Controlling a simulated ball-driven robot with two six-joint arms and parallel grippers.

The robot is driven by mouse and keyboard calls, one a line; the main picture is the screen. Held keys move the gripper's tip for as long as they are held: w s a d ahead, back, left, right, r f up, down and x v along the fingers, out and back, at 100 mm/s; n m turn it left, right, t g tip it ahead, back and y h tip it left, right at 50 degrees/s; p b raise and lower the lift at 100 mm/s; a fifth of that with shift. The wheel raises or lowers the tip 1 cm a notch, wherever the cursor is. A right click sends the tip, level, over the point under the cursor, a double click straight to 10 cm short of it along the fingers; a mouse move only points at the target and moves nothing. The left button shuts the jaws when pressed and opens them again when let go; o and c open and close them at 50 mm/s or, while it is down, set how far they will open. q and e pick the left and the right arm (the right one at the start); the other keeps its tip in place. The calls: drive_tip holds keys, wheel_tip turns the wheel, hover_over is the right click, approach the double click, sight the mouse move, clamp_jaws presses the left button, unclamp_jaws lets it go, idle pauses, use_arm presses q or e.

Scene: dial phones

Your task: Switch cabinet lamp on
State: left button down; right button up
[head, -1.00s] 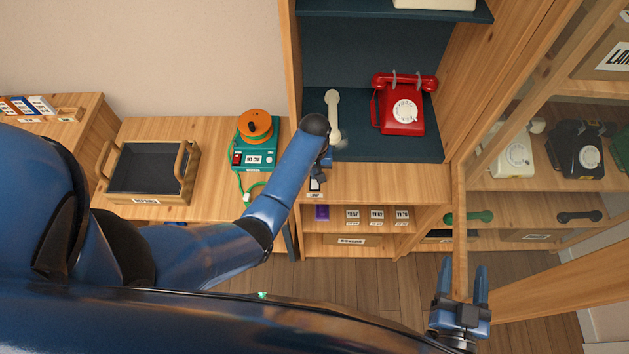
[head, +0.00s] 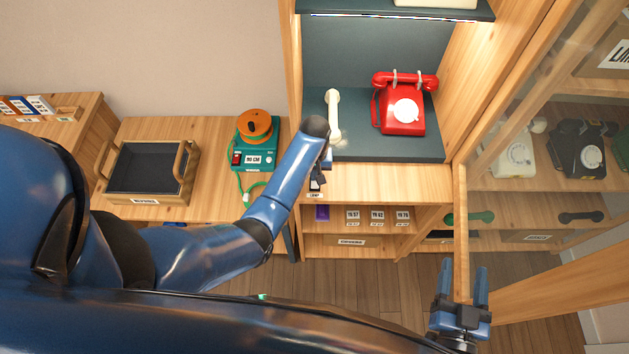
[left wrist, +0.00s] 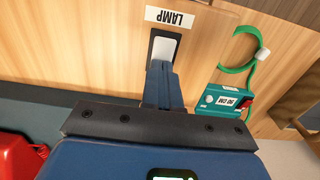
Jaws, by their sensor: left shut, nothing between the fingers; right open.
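The cabinet lamp (head: 400,16) is a lit strip under the upper shelf, and the cabinet inside is bright.
A red dial phone (head: 398,103) and a cream handset (head: 333,115) are on the cabinet's dark shelf. A teal device (head: 241,157) and a wooden tray (head: 148,200) stand to the left. A glass door (head: 540,110) stands at the right.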

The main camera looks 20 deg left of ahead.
use_arm(q)
drive_tip(key=shift+s+f, duration=0.1)
drive_tip(key=shift+s, duration=0.05)
drive_tip(key=shift+r+p, duration=0.85)
drive_tip(key=shift+p, duration=0.1)
drive_tip(key=shift+r+p, duration=0.9)
drive_tip(key=shift+r, duration=0.05)
drive_tip(key=shift+r+p, duration=1.7)
